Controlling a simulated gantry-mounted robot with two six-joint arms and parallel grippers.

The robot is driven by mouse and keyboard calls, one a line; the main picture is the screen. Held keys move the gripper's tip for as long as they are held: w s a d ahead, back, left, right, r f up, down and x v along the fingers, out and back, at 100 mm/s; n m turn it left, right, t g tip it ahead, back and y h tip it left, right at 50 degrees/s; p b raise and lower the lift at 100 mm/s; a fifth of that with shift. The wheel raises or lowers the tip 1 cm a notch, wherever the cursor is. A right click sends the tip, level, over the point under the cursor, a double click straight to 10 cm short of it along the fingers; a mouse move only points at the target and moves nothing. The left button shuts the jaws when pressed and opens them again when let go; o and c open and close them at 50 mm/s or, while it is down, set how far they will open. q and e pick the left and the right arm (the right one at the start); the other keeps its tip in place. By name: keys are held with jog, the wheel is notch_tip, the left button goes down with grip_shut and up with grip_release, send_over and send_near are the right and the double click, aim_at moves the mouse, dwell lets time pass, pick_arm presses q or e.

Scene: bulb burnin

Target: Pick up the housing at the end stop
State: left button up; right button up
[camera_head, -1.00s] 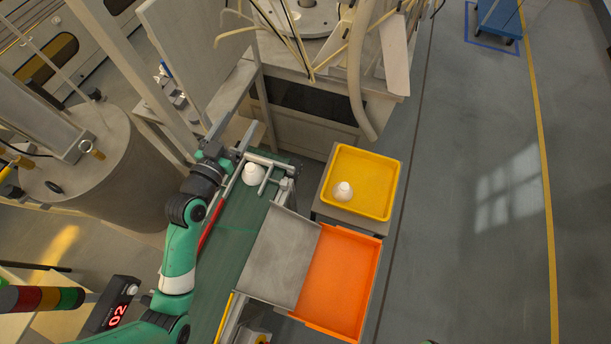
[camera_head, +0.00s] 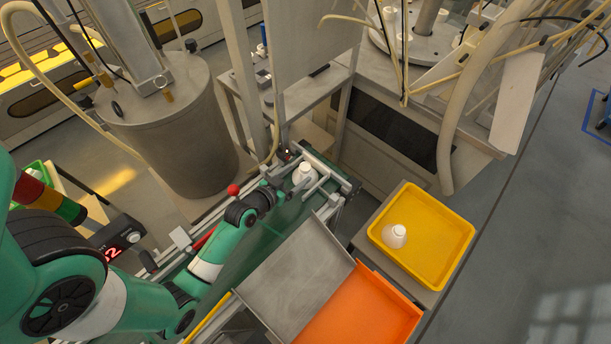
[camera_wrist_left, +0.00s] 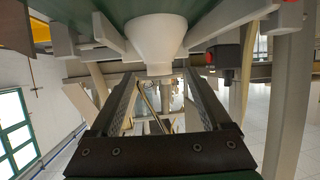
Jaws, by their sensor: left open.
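The white housing (camera_head: 305,174) sits at the end stop (camera_head: 326,182) at the far end of the green conveyor belt (camera_head: 262,238). My left gripper (camera_head: 290,188) is low at the belt, just to the left of the housing, and partly hard to make out in the head view. In the left wrist view its two fingers (camera_wrist_left: 158,80) are open. The housing (camera_wrist_left: 156,40) shows there, wide at one end with a narrower neck, lined up with the gap between the fingers. I cannot tell whether the fingers touch it. My right gripper is out of view.
A yellow tray (camera_head: 453,262) holding another white housing (camera_head: 394,236) stands right of the belt. A grey metal plate (camera_head: 296,270) and an orange tray (camera_head: 370,315) lie nearer. Conveyor rails and a frame post (camera_head: 257,75) stand close to the gripper.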

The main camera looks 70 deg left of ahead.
aim_at(302, 171)
pick_arm(q)
jog(key=b+x, duration=0.1)
jog(key=x, duration=0.2)
jog(key=b+x, duration=0.1)
jog(key=x, duration=0.2)
jog(key=shift+w+r, duration=0.1)
jog(key=shift+r, duration=0.15)
grip_shut()
jog(key=shift+f, duration=0.1)
